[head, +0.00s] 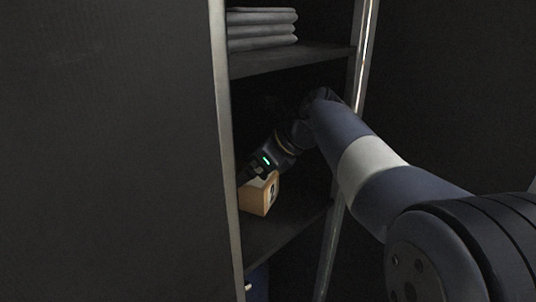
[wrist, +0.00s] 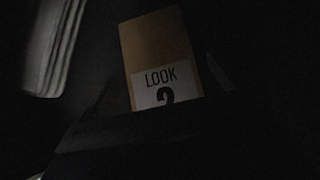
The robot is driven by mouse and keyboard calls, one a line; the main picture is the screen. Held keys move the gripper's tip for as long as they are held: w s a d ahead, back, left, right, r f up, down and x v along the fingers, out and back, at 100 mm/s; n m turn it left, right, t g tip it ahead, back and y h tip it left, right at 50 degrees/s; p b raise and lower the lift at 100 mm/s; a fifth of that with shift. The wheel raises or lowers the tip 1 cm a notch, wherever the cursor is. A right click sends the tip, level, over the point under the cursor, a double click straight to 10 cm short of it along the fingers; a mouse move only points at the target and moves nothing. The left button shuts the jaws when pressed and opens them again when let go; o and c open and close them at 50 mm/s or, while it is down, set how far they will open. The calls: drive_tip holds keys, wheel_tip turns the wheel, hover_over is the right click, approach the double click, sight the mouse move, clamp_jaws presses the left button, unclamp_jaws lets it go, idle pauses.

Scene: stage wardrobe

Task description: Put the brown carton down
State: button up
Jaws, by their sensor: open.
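The brown carton (head: 258,198) stands on the dark shelf inside the wardrobe, close to the left upright, in the head view. In the wrist view the carton (wrist: 158,50) fills the upper middle and carries a white label reading "LOOK" above a partly hidden digit that looks like a 2. My gripper (head: 258,172) reaches in from the right and is at the top of the carton. It is open; its fingers are too dark to tell whether they touch the carton.
The carton's shelf (head: 275,232) has bare room to the right of the carton. A shelf above (head: 290,60) holds folded grey cloth (head: 262,28). A pale left upright (head: 225,150) and a right upright (head: 362,60) frame the opening closely. Something blue (head: 258,282) shows below.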

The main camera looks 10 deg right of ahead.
drive_tip(key=v, duration=1)
drive_tip(key=shift+b, duration=0.3)
drive_tip(key=shift+s+d, duration=0.15)
